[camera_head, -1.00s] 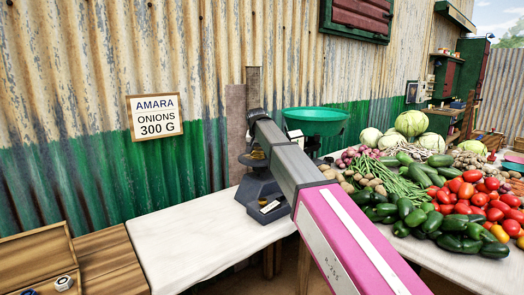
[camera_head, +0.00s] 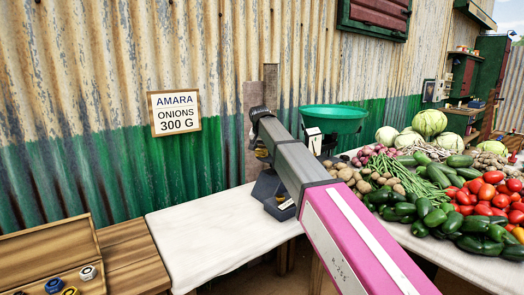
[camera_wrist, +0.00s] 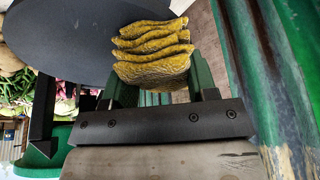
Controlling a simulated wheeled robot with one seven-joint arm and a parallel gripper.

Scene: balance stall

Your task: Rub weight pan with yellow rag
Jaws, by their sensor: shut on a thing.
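My gripper (camera_wrist: 156,84) is shut on the folded yellow rag (camera_wrist: 152,45), whose layers stick out past the fingers in the wrist view. The dark round weight pan (camera_wrist: 72,32) lies behind and beside the rag there, and the rag overlaps its edge in the picture. I cannot tell whether rag and pan touch. In the head view my arm hides most of the gripper and pan, and only a bit of yellow rag (camera_head: 262,153) shows. The scale's dark base (camera_head: 268,192) stands on the white cloth. Its green goods pan (camera_head: 334,117) is on the right.
A wooden box (camera_head: 45,250) with several weights is at the lower left. Vegetables, including tomatoes (camera_head: 490,195) and green peppers (camera_head: 436,216), cover the right of the table. The corrugated wall (camera_head: 90,90) rises close behind the scale. The white cloth (camera_head: 205,235) is clear at front left.

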